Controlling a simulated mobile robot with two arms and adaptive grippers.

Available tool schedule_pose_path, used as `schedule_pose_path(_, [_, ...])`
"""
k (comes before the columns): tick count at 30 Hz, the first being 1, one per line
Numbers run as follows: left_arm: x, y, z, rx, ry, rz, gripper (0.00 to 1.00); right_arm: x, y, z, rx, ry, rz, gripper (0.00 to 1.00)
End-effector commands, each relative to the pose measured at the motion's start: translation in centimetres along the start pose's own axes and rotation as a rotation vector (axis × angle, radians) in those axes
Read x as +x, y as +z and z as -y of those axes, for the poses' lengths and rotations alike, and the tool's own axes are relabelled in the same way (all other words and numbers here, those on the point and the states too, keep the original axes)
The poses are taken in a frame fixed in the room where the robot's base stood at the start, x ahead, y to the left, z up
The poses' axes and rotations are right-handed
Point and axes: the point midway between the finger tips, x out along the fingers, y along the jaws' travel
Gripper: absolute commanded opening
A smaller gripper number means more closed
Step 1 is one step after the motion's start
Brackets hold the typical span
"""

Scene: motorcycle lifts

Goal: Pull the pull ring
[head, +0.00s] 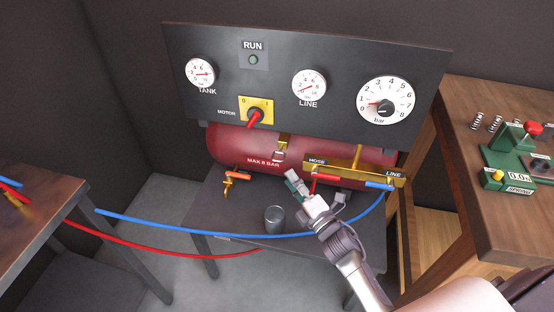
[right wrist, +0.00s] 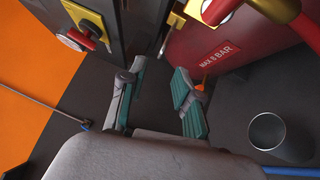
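A small silver pull ring (head: 279,155) hangs below a brass fitting (head: 284,140) on the red tank (head: 235,146), just under the dark gauge panel. In the right wrist view, the brass fitting (right wrist: 176,18) shows at the top, with a thin silver part below it that may be the ring. My right gripper (head: 304,189) is below and slightly right of the ring, in front of the tank. In the right wrist view its teal-padded fingers (right wrist: 157,95) are apart with nothing between them. The ring is clear of the gripper. My left gripper is out of view.
A metal cup (head: 275,219) stands on the dark bench near my right gripper. A brass manifold (head: 345,169) with red and blue hose ends is at the tank's right. Blue and red hoses (head: 180,231) sag across the front. A wooden table (head: 480,215) stands right.

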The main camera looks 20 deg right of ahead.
Motion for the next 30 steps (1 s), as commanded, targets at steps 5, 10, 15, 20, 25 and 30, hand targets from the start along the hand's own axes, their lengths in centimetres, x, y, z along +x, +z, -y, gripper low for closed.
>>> schedule_pose_path(5, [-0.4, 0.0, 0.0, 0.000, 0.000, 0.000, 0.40, 4.0, 0.0, -0.1, 0.002, 0.001, 0.001, 0.32])
schedule_pose_path(10, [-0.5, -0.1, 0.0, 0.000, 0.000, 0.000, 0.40, 6.7, 0.0, 0.0, 0.003, -0.001, 0.001, 0.32])
schedule_pose_path(15, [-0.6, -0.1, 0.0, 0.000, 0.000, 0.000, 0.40, 8.0, 0.0, 0.0, 0.003, -0.001, 0.000, 0.32])
schedule_pose_path(20, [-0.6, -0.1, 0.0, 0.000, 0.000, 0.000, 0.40, 8.3, -0.1, 0.1, 0.003, -0.003, 0.000, 0.32])
schedule_pose_path(25, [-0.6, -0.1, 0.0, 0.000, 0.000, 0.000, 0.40, 8.3, -0.1, 0.1, 0.003, -0.002, 0.000, 0.32])
schedule_pose_path(30, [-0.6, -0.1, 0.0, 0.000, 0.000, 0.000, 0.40, 8.3, 0.0, 0.1, 0.003, -0.002, 0.000, 0.04])
